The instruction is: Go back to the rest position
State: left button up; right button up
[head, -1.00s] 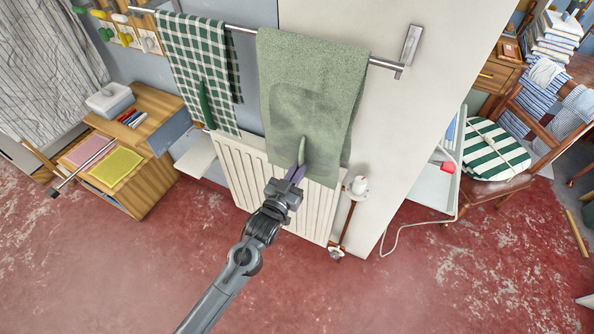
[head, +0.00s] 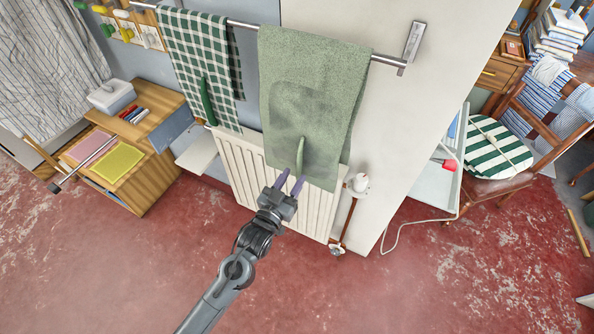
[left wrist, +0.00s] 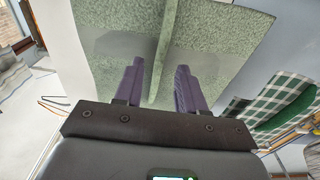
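My left gripper (head: 290,183) is in front of the lower part of a green towel (head: 310,80) hanging on a wall rail. Its two purple fingers are spread apart and hold nothing. In the left wrist view the open fingers (left wrist: 157,85) point at the towel (left wrist: 205,40), with a raised green fold or tab (left wrist: 160,55) running between them. In the head view that green tab (head: 301,158) stands just beyond the fingertips. I cannot tell exactly how far the fingertips are from it. My right gripper is not in view.
A green checked towel (head: 200,60) hangs left on the same rail (head: 250,27). A white radiator (head: 240,165) is behind the towels, with a pipe and valve (head: 360,182) to its right. A wooden cabinet (head: 150,170) stands left. Red floor (head: 400,290) is open in front.

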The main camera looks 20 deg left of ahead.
pick_arm(q)
jog(key=s+a+f+g, duration=0.1)
jog(key=s+f+g, duration=0.3)
jog(key=s, duration=0.6)
jog(key=s+a+f+m+g+y, duration=0.1)
jog(key=s+f+g, duration=0.1)
jog(key=s+g, duration=0.65)
jog(key=s+a+f+g, duration=0.1)
jog(key=s+f+g, duration=0.2)
jog(key=s, duration=1)
notch_tip(320, 180, up, 23)
jog(key=p, duration=2.3)
jog(key=shift+w+r, duration=0.15)
jog(key=shift+t, duration=0.25)
jog(key=shift+a, duration=0.1)
